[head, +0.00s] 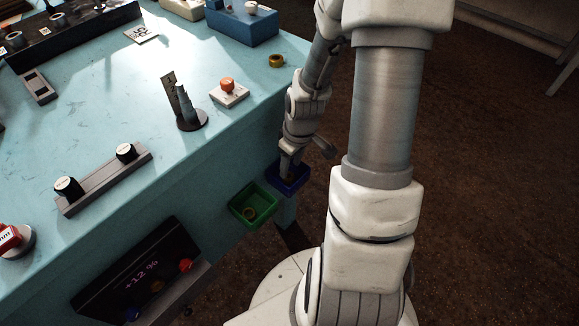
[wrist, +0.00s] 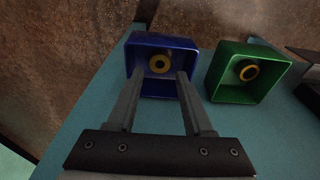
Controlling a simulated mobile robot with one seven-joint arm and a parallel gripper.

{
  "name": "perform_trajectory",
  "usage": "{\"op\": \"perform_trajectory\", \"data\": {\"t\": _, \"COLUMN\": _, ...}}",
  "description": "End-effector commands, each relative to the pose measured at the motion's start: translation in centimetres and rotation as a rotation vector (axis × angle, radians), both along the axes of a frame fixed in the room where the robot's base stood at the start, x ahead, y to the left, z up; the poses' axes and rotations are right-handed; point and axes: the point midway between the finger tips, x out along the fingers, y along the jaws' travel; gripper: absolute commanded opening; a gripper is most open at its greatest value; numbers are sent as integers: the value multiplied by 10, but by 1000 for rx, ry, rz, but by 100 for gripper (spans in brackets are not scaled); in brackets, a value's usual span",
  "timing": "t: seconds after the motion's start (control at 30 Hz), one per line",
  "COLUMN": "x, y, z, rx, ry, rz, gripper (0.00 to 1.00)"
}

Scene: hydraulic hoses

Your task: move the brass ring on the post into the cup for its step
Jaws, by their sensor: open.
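The stepped grey post (head: 186,103) stands upright on a round dark base on the bench; I see no ring on it in the head view. My gripper (head: 287,174) points down at the blue cup (head: 301,183) at the bench's side. In the wrist view my open fingers (wrist: 156,76) are over the near part of the blue cup (wrist: 191,43). A brass ring (wrist: 160,64) lies inside that cup, with nothing between the fingers. The green cup (wrist: 284,68) beside it holds another brass ring (wrist: 249,72), which also shows in the head view (head: 249,213).
Another brass ring (head: 277,60) lies near the bench's far right edge. An orange-knobbed box (head: 229,94) and a numbered card (head: 169,89) are near the post. A grey rail with two black knobs (head: 105,178) lies in front. A display panel (head: 140,275) is on the bench's side.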

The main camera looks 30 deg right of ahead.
Motion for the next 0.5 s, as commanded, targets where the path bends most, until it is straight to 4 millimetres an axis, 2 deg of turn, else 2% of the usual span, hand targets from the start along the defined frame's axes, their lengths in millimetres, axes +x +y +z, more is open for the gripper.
{"op": "perform_trajectory", "data": {"t": 0.03, "x": -1, "y": -2, "z": 19, "rx": -2, "ry": -4, "rz": -3, "gripper": 51}}
{"op": "perform_trajectory", "data": {"t": 0.2, "x": -6, "y": -4, "z": 53, "rx": -2, "ry": -4, "rz": -3, "gripper": 51}}
{"op": "perform_trajectory", "data": {"t": 0.3, "x": -9, "y": -4, "z": 67, "rx": -2, "ry": -2, "rz": 0, "gripper": 51}}
{"op": "perform_trajectory", "data": {"t": 0.5, "x": -11, "y": -4, "z": 79, "rx": -1, "ry": 0, "rz": 0, "gripper": 51}}
